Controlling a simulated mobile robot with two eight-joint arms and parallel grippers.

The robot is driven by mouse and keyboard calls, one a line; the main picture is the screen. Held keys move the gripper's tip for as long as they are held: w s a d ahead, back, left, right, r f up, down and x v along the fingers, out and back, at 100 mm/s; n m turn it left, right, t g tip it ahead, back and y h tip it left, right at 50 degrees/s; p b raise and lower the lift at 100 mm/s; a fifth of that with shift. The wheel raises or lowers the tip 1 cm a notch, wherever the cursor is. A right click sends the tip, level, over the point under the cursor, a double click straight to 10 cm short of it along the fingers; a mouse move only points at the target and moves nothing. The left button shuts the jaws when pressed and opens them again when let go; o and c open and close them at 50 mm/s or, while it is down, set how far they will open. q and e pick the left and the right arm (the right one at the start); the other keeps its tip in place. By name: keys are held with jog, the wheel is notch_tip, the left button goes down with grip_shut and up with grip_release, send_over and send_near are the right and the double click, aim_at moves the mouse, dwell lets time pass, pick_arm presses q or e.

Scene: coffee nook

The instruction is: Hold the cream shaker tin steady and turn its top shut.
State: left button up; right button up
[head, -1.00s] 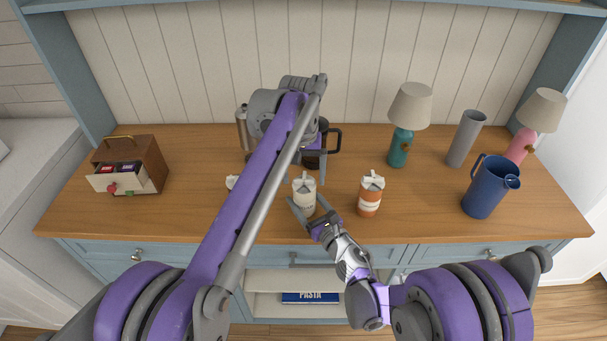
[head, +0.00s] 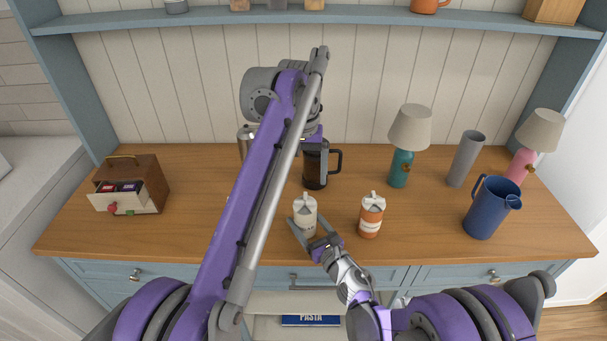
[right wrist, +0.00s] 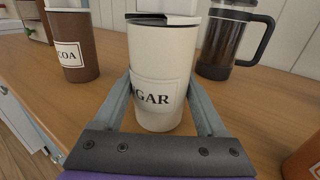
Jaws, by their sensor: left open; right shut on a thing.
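The cream shaker tin (head: 305,214) stands upright on the wooden counter, and its label reads "GAR" in the right wrist view (right wrist: 160,75). Its top (right wrist: 163,19) shows a dark part and a pale part. My right gripper (head: 305,234) is shut on the tin's body, with one finger on each side. My left gripper (head: 313,139) is open and empty, raised above and behind the tin, apart from it. Its fingertips are hard to make out against the dark press.
An orange tin (head: 371,215) stands just right of the cream one. A brown cocoa tin (right wrist: 73,45) is mostly hidden by my left arm in the head view. A French press (head: 316,166) stands behind. A blue pitcher (head: 491,208) and lamps stand right; a drawer box (head: 133,184) stands left.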

jog(key=o, duration=1.4)
jog(key=shift+s, duration=0.1)
